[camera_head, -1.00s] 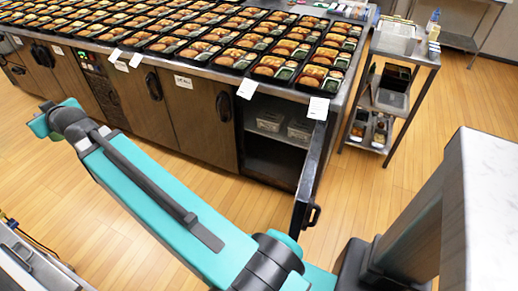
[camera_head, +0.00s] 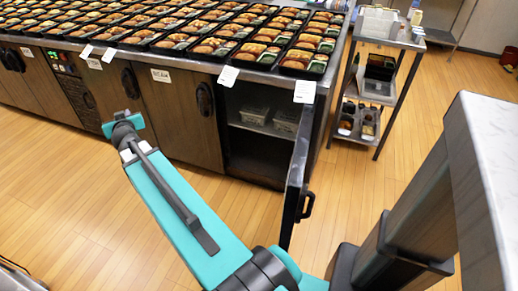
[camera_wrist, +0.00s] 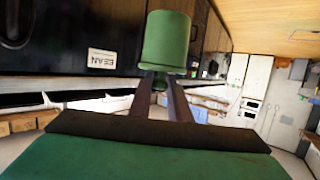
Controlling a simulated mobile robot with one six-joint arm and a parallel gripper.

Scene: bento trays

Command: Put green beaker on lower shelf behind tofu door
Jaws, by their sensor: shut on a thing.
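The green beaker (camera_wrist: 167,40) is at the top centre of the wrist view. My gripper (camera_wrist: 160,84) is shut on it, with a dark finger on either side of its narrow lower part. In the head view my gripper and the beaker cannot be made out beyond my arm's end. An open cabinet (camera_head: 252,150) stands right of my arm's end, with an upper shelf (camera_head: 262,128) and a dark lower space. Its door (camera_head: 294,185) is swung out towards me at the right. No tofu label is readable.
Clear plastic containers (camera_head: 286,120) sit on the upper shelf. Filled bento trays (camera_head: 240,52) cover the counter above. A wheeled-looking side cart (camera_head: 388,40) stands at the right. Shut cabinet doors (camera_head: 180,110) line the left. Wooden floor (camera_head: 235,205) is free before the opening.

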